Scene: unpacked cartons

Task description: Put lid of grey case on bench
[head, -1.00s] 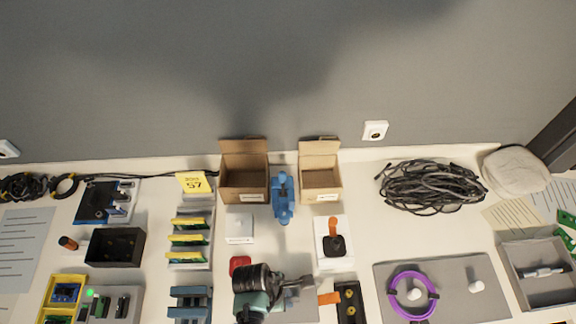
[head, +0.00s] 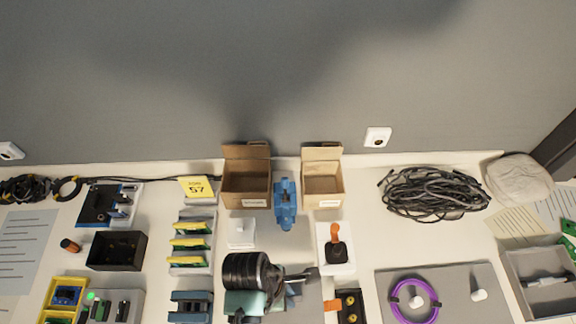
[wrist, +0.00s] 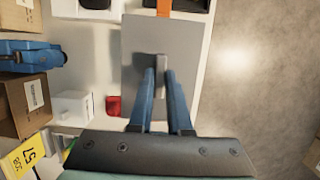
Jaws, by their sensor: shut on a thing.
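In the wrist view, a flat grey plate (wrist: 140,88), which looks like the case lid, has a small upright handle (wrist: 161,61) near its middle. My gripper (wrist: 160,72) is shut on that handle, its blue fingers close together on it. In the head view my gripper (head: 308,274) is at the front middle of the white bench (head: 410,238), and my arm hides much of the plate (head: 306,306). I cannot tell whether the plate rests on something or hangs just above it.
Left of the plate in the wrist view are a red block (wrist: 113,105) and a white box (wrist: 73,105). A joystick (head: 336,252) and a black box (head: 348,305) stand to the right. Cardboard cartons (head: 246,188) and a blue tool (head: 285,205) are behind.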

